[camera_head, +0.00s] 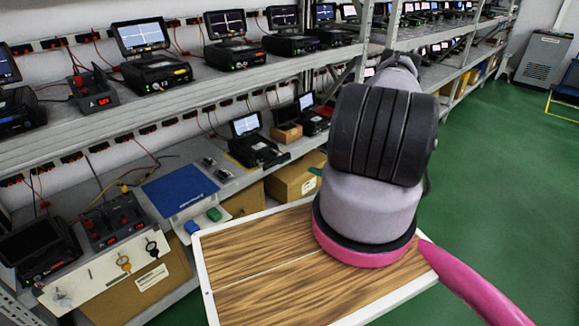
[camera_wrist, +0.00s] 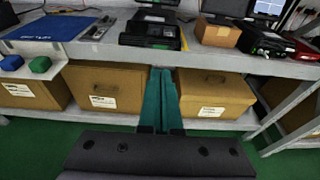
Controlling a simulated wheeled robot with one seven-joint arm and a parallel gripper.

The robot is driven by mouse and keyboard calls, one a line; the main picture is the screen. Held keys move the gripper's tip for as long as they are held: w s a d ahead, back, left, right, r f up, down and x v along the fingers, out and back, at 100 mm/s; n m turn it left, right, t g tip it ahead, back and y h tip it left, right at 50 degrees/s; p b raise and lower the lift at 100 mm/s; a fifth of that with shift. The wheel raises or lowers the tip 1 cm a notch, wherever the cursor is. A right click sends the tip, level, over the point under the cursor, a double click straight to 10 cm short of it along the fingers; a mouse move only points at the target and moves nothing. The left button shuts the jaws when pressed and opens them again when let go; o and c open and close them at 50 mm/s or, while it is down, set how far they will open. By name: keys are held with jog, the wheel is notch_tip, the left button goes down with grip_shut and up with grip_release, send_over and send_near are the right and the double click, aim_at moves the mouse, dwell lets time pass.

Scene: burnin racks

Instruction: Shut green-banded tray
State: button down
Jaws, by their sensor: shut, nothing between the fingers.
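A black device (camera_wrist: 150,28) stands on the bench, straight ahead in the wrist view. A small green strip (camera_wrist: 160,46) shows low on its front, which I take for the green-banded tray; I cannot tell how far this front part sticks out. The device also shows in the head view (camera_head: 257,150), with a lit screen, but its green strip cannot be made out there. My gripper (camera_wrist: 161,72) has its teal fingers together and empty. The tips appear near the bench's front edge, below the device. In the head view my arm hides most of the gripper; one teal bit shows (camera_head: 315,171).
Cardboard boxes (camera_wrist: 105,86) (camera_wrist: 212,93) sit under the bench (camera_wrist: 90,50). A brown box (camera_wrist: 219,34) and another black device (camera_wrist: 262,42) stand right of the tray's device. A blue mat (camera_head: 180,190) lies left. Green floor (camera_head: 480,150) is clear at right.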

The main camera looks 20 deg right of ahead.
send_near(276, 153)
notch_tip(276, 153, down, 2)
jog(key=shift+s+f, duration=0.2)
dwell(0.4)
jog(key=x, duration=0.2)
jog(key=r+x, duration=0.1)
jog(key=x, duration=0.5)
jog(key=shift+w+r, duration=0.25)
jog(key=shift+r, duration=0.05)
jog(key=shift+w+a+r, duration=0.1)
jog(key=shift+w+a, duration=0.1)
jog(key=shift+w, duration=0.4)
